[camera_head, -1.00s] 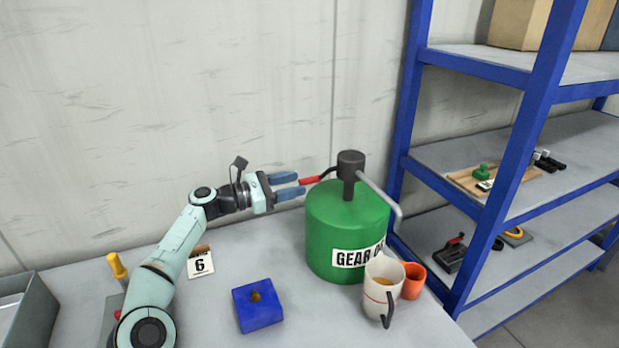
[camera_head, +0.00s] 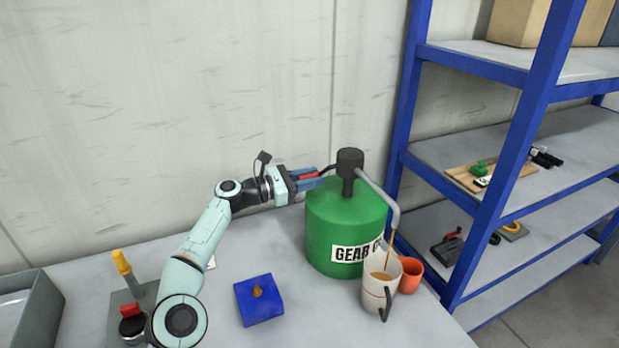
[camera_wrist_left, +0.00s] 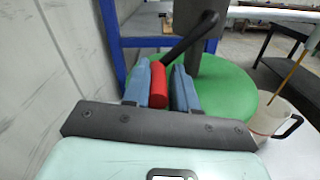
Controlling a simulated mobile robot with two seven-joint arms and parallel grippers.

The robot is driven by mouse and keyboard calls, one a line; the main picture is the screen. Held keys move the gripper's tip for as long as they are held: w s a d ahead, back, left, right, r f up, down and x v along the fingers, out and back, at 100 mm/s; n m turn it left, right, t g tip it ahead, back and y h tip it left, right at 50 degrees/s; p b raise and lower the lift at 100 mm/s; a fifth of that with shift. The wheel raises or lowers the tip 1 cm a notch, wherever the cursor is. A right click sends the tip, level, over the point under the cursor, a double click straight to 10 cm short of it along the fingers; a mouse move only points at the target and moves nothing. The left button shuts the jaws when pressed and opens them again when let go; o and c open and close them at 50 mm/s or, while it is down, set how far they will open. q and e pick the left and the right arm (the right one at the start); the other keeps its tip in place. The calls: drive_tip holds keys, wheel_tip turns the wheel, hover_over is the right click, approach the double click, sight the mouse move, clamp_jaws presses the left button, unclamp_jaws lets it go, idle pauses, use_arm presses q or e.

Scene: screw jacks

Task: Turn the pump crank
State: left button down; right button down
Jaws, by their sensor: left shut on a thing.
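The green gear oil drum (camera_head: 330,228) stands on the table with a dark pump head (camera_head: 350,160) on top. The pump crank (camera_head: 328,169) is a bent black arm with a red grip, whose red part shows in the left wrist view (camera_wrist_left: 158,84). My left gripper (camera_head: 312,178) is shut on the red grip, with a blue finger on each side. A thin brown stream of oil (camera_head: 391,250) runs from the grey spout (camera_head: 384,190) into the white mug (camera_head: 375,296), which holds brown liquid. My right gripper is not in view.
An orange cup (camera_head: 410,275) stands beside the mug. A blue block (camera_head: 258,303) with a hole lies in front of the drum. A grey tray (camera_head: 38,310) is at the left. A blue shelf rack (camera_head: 486,200) stands at the right.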

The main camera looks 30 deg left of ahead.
sight(313, 198)
use_arm(q)
drive_tip(key=shift+s+d+f+n, duration=0.15)
drive_tip(key=shift+s+d+n, duration=0.05)
drive_tip(key=shift+n, duration=0.4)
drive_tip(key=shift+s+d+f+n, duration=0.1)
drive_tip(key=shift+s+d+n, duration=0.1)
drive_tip(key=shift+n, duration=0.4)
drive_tip(key=n, duration=0.1)
drive_tip(key=s+d+n, duration=0.1)
drive_tip(key=n, duration=0.1)
drive_tip(key=shift+d+f+p, duration=0.1)
drive_tip(key=shift+f+p, duration=0.2)
drive_tip(key=shift+f, duration=0.1)
drive_tip(key=c, duration=1.1)
unclamp_jaws()
drive_tip(key=shift+o, duration=0.4)
drive_tip(key=shift+f, duration=0.1)
drive_tip(key=shift+s, duration=0.1)
drive_tip(key=b+v, duration=0.1)
drive_tip(key=v, duration=1.2)
drive_tip(key=shift+b, duration=0.4)
